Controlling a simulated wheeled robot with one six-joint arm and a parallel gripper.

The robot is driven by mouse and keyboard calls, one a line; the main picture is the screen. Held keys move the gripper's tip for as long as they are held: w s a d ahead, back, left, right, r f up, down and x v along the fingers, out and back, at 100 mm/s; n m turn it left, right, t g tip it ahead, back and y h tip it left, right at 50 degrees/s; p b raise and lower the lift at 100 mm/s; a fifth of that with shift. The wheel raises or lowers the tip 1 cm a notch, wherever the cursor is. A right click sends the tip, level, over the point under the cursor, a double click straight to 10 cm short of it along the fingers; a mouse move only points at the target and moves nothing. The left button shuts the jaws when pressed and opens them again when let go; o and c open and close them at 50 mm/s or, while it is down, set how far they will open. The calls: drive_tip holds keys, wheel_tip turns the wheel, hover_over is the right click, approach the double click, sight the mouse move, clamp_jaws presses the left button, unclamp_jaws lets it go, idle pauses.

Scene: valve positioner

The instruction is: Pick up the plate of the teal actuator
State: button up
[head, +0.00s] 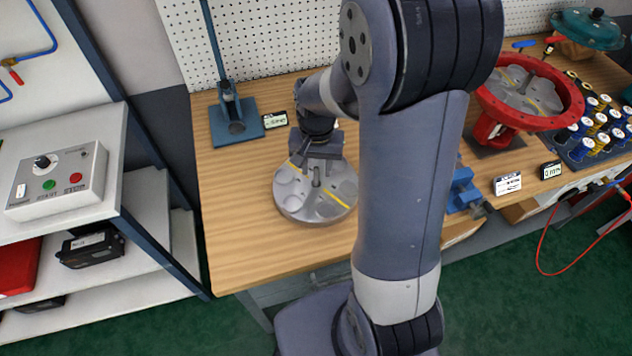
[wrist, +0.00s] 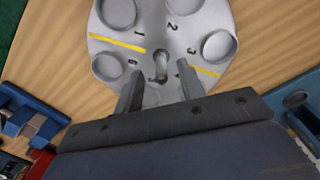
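A round grey plate (head: 290,197) lies on the wooden workbench, with round recesses, yellow stripes and a short central post. In the wrist view the plate (wrist: 170,45) shows numbers beside its recesses, and its post (wrist: 161,62) appears between my fingertips. My gripper (wrist: 160,70) is open, its two fingers apart on either side of the post in the picture. In the head view my gripper (head: 304,158) is over the plate's back part. I cannot tell whether the fingers touch the plate. A teal domed housing (head: 588,28) stands at the far right back.
A red round housing (head: 482,100) with a similar grey plate inside stands right of my arm. A blue stand (head: 234,120) is at the back left, a blue vise (head: 463,190) at the right. Bare bench (head: 235,220) lies left of the plate.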

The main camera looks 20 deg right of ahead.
sight(316, 179)
drive_tip(key=shift+w+f, duration=0.15)
drive_tip(key=shift+f, duration=1.5)
drive_tip(key=shift+c, duration=0.5)
clamp_jaws()
